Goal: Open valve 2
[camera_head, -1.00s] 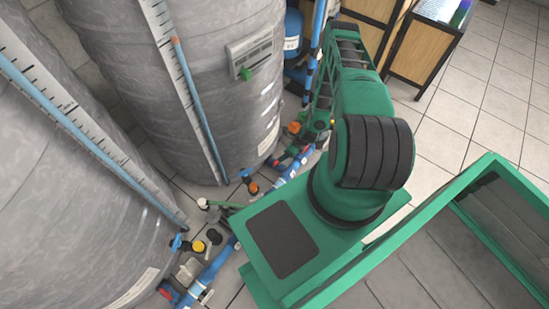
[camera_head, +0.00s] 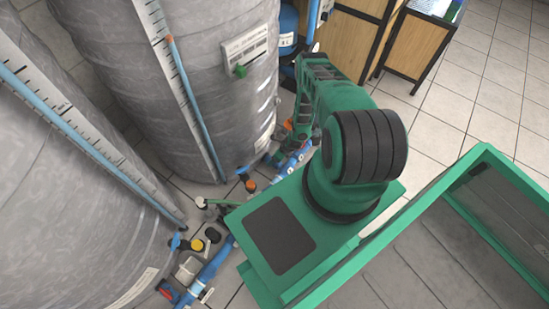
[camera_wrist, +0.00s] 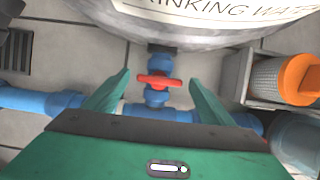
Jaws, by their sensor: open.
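In the wrist view a red valve handle (camera_wrist: 158,81) sits across a blue valve body on a short pipe below a grey tank. Its number cannot be read. My gripper (camera_wrist: 158,82) is open, with one green finger on each side of the red handle. The fingers look apart from the handle, and nothing is held. In the head view my arm hides the gripper and this valve.
A blue pipe (camera_wrist: 40,101) runs along the floor on both sides of the valve. Tiled floor (camera_head: 470,95) is clear at the right.

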